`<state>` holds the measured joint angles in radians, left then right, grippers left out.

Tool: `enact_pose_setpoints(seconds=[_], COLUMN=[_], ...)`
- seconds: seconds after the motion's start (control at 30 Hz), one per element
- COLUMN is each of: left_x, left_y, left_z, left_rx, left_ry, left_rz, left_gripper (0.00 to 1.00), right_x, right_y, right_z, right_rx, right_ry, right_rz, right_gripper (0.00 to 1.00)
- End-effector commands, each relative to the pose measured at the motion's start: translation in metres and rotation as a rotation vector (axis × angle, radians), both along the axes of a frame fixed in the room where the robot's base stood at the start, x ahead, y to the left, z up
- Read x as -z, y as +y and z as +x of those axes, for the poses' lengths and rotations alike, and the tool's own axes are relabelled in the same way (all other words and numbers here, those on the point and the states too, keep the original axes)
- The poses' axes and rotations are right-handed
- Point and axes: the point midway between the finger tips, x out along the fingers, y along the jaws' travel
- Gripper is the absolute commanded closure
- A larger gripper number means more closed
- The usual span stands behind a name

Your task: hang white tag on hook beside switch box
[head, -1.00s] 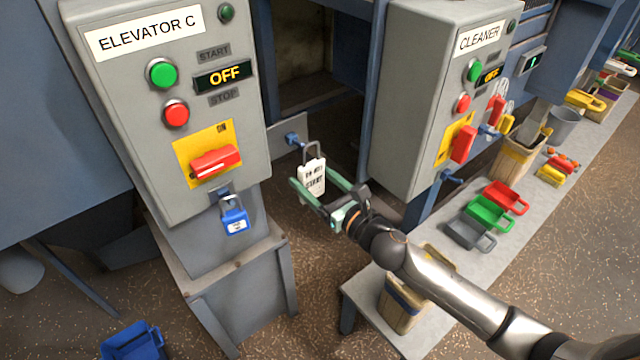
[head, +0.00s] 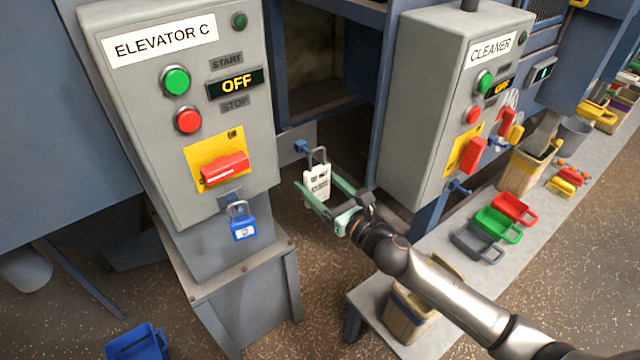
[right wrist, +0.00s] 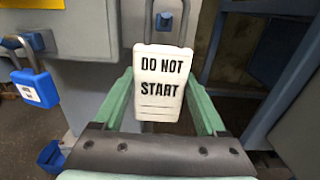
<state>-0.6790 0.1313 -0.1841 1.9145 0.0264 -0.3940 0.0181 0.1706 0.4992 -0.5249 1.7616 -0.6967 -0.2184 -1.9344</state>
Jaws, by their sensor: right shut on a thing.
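The white tag (head: 317,184) reads DO NOT START in the right wrist view (right wrist: 160,88) and has a grey loop on top. My right gripper (head: 316,183) is shut on the tag, with its green fingers on either side. The tag hangs upright, loop up. The blue hook (head: 302,147) sticks out beside the ELEVATOR C switch box (head: 150,120). The loop is close to the hook, slightly right of it in the head view. In the right wrist view the hook (right wrist: 166,19) shows within the loop's outline; I cannot tell whether it passes through. My left gripper is not in view.
A blue padlock (head: 242,226) hangs below the red switch handle (head: 225,168). The CLEANER box (head: 425,110) stands to the right of my gripper. A blue bin (head: 137,342) is at the lower left.

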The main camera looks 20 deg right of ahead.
Motion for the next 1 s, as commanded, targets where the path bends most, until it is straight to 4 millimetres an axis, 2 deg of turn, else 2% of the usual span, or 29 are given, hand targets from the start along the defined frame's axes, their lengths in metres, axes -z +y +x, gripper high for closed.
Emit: enact_pose_setpoints(seconds=[0.7, 1.0], left_x=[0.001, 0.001], left_y=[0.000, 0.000], left_z=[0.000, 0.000], left_rx=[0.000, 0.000], left_ry=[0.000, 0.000], left_rz=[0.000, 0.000], left_gripper=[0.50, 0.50], right_x=[-0.001, -0.001], right_y=[0.010, 0.011], right_z=[0.027, 0.030], right_rx=[-0.001, -0.001], right_ry=[-0.002, -0.002], right_rz=[0.000, 0.001], right_gripper=[0.82, 0.82])
